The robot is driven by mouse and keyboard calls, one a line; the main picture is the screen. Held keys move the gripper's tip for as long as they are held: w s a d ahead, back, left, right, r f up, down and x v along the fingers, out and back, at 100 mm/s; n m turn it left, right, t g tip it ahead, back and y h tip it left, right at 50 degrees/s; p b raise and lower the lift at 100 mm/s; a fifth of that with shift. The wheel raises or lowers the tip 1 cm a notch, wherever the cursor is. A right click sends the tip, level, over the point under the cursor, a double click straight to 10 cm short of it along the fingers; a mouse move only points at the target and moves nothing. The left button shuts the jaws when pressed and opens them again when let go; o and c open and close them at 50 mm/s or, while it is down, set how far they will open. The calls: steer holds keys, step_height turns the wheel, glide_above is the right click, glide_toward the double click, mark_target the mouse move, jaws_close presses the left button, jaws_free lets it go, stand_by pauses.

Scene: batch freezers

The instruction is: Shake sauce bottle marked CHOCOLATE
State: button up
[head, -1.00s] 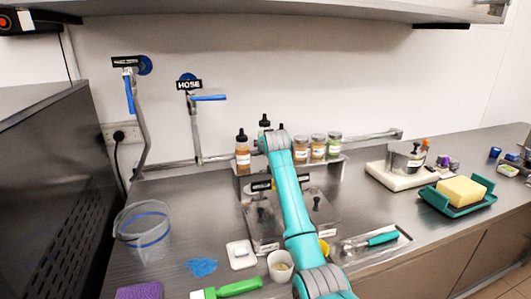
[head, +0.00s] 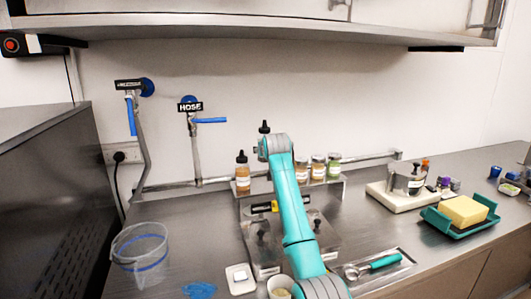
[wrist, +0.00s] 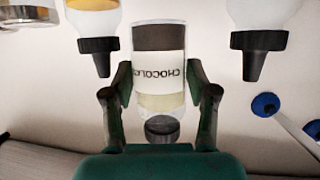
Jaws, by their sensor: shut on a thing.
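The bottle marked CHOCOLATE (wrist: 158,40) is in the middle of the wrist view, clear with dark brown sauce and a white label. The wrist picture is upside down, so the bottle is about upright, its dark cap end low in the picture. My gripper (wrist: 159,75) is shut on its sides. In the head view, a black cap (head: 264,127), apparently this bottle's, shows above my arm; my arm hides the gripper and the rest of the bottle.
An amber sauce bottle (head: 243,178) stands left of my arm, and small jars (head: 318,168) stand right of it on a shelf. Two other bottles flank the held one in the wrist view. A clear bucket (head: 140,253) stands at left. The overhead shelf (head: 270,30) spans above.

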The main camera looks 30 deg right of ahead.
mark_target(265, 130)
step_height(265, 130, up, 8)
steer(key=shift+f, duration=0.2)
stand_by(0.4)
